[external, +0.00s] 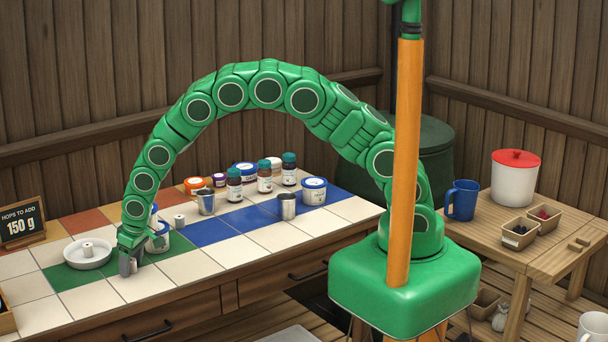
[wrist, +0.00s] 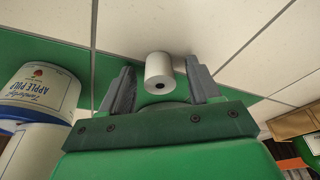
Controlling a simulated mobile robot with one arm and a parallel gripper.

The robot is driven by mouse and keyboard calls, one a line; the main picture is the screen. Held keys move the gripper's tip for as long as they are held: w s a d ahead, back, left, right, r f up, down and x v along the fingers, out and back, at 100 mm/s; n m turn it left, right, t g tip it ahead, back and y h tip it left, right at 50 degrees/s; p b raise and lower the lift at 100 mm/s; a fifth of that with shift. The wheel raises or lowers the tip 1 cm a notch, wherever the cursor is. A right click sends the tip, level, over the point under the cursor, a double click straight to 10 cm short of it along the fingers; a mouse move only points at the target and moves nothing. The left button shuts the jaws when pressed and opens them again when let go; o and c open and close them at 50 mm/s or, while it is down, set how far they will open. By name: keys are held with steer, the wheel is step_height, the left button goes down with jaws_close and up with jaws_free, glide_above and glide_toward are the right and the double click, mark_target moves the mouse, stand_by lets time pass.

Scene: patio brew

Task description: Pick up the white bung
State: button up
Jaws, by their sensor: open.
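A white bung (wrist: 158,68), a small cylinder with a dark hole in its near end, is between my gripper's fingers in the wrist view, with a gap on both sides. My gripper (wrist: 160,82) is open, its two grey fingers on either side of the bung and not closed on it. In the external view my gripper (external: 128,264) is low over the tiles at the table's left front, and I cannot make out this bung there. A small pale cylinder (external: 179,221) stands farther back on the tiles; I cannot tell its kind.
White-and-blue tubs (external: 159,238) stand close behind my gripper; an apple pulp tub (wrist: 40,92) shows at left in the wrist view. A white dish (external: 72,258) with a pale peg is to the left. Metal cups (external: 287,207) and jars stand farther right. The front white tiles are clear.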

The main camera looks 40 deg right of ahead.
steer(key=c, duration=1.1)
steer(key=shift+r, duration=0.1)
